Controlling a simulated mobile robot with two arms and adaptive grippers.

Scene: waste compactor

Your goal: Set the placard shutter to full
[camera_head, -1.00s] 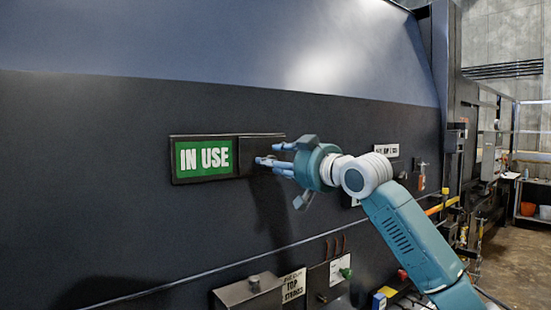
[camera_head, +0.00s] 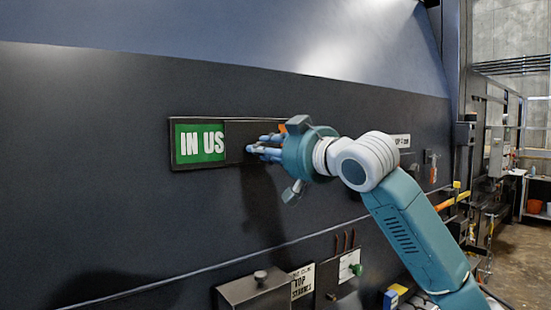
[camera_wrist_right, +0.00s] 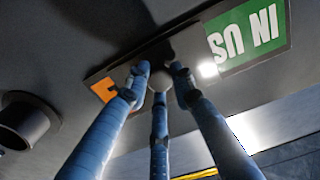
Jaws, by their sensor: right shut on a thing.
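The placard (camera_head: 199,143) is on the dark machine wall, its green face reading "IN US" at the left. It also shows upside down in the right wrist view (camera_wrist_right: 250,35). A strip of orange shows past the shutter's other side, clearest in the right wrist view (camera_wrist_right: 104,89). My right gripper (camera_head: 258,151) is at the shutter, its blue fingers shut on the shutter's knob (camera_wrist_right: 160,82), which the fingers largely hide. My left gripper is not in view.
Below the placard, a grey box (camera_head: 256,290) and a panel with a green knob (camera_head: 356,270) stick out from the wall. A round dark fitting (camera_wrist_right: 27,120) protrudes near the gripper in the wrist view.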

